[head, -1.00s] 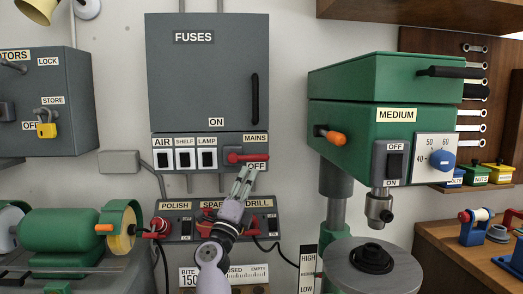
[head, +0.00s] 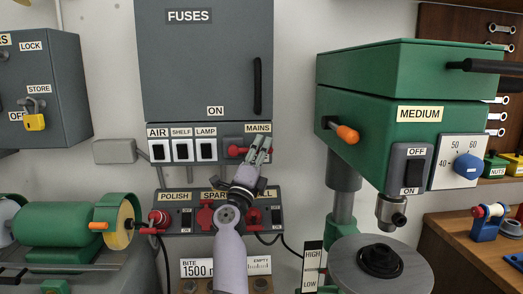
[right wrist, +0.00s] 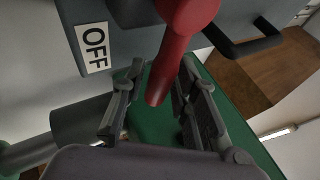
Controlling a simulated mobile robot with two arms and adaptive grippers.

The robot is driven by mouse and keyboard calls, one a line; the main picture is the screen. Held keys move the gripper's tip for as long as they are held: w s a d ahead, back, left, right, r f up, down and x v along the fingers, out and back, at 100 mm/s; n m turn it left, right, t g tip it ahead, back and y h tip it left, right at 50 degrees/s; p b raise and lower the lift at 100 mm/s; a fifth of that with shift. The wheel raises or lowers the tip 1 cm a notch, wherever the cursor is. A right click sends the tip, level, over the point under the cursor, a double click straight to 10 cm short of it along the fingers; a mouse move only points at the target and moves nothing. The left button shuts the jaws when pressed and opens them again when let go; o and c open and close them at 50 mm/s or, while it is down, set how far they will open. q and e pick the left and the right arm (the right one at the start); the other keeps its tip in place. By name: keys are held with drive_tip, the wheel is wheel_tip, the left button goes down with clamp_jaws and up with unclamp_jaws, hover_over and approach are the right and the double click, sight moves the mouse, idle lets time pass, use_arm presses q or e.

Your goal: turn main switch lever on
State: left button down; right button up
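The red main switch lever (head: 236,151) sits under the MAINS label on the grey fuse box (head: 204,60). It points roughly sideways to the right, with its end partly hidden behind my right gripper (head: 259,149). In the right wrist view the lever (right wrist: 171,72) reaches down between the two fingers of my right gripper (right wrist: 160,108). The fingers are apart, one on each side of the lever, with gaps visible. The OFF label (right wrist: 95,48) shows beside it in the right wrist view; my gripper hides it in the head view. My left gripper is not in view.
Right of the switch stands a green drill press (head: 395,100) with an orange-tipped handle (head: 347,134). A lower switch panel (head: 172,212) with red plugs is just below. A grey box with a yellow padlock (head: 35,122) hangs at left. A green bench grinder (head: 65,221) stands at lower left.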

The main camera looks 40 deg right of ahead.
clamp_jaws()
drive_tip(key=shift+f, duration=0.1)
idle(0.4)
